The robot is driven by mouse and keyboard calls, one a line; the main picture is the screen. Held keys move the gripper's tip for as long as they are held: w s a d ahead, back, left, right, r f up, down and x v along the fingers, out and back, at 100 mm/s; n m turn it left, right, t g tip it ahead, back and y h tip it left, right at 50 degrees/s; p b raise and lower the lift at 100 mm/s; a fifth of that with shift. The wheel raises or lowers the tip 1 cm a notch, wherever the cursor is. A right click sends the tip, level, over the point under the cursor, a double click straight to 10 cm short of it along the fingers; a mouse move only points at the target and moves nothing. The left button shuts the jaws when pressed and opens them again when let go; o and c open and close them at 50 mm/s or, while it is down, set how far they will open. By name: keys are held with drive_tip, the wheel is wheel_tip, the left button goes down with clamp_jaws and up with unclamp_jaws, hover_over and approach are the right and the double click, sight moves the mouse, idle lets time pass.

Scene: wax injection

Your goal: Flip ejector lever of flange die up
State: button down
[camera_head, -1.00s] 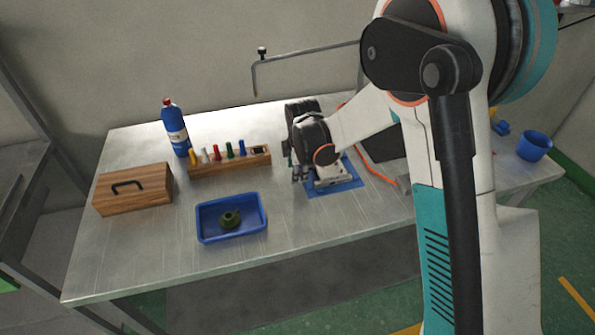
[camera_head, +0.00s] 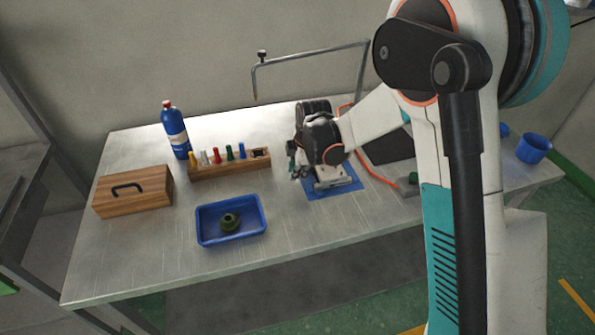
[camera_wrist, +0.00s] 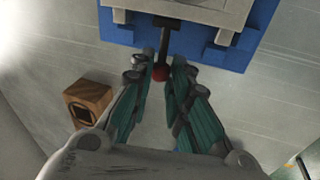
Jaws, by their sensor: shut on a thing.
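The flange die (camera_wrist: 195,10) is a pale metal block on a blue mat (camera_wrist: 115,25) at the top of the wrist view. In the head view the die (camera_head: 328,183) is partly hidden by my wrist. Its ejector lever (camera_wrist: 165,36) is a dark rod with a red ball knob (camera_wrist: 160,73) and extends from the die's edge toward my gripper. My gripper (camera_wrist: 163,66) has its teal fingers on both sides of the lever's knob end and is shut on it. In the head view my gripper (camera_head: 296,165) is at the die's left side, and the lever cannot be made out there.
A wooden rack (camera_head: 230,171) with several coloured tools stands left of the die. A blue tray (camera_head: 204,238) holds a green ring-shaped part (camera_head: 230,221). A wooden box (camera_head: 133,190) and a blue bottle (camera_head: 175,130) stand farther left.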

drive_tip(key=shift+w+d+r+m+g+y+b, duration=0.1)
drive_tip(key=shift+d+r+m+g+y+b, duration=0.25)
drive_tip(key=shift+y, duration=0.7)
drive_tip(key=shift+w+d+r+n+g+y, duration=0.1)
drive_tip(key=shift+d+r+g+y, duration=0.15)
drive_tip(key=shift+r+y, duration=0.55)
drive_tip(key=shift+f+y, duration=0.2)
drive_tip(key=shift+y, duration=0.05)
drive_tip(key=c, duration=1.5)
unclamp_jaws()
drive_tip(key=shift+r, duration=0.1)
drive_tip(key=v, duration=1.2)
drive_tip(key=shift+s, duration=0.1)
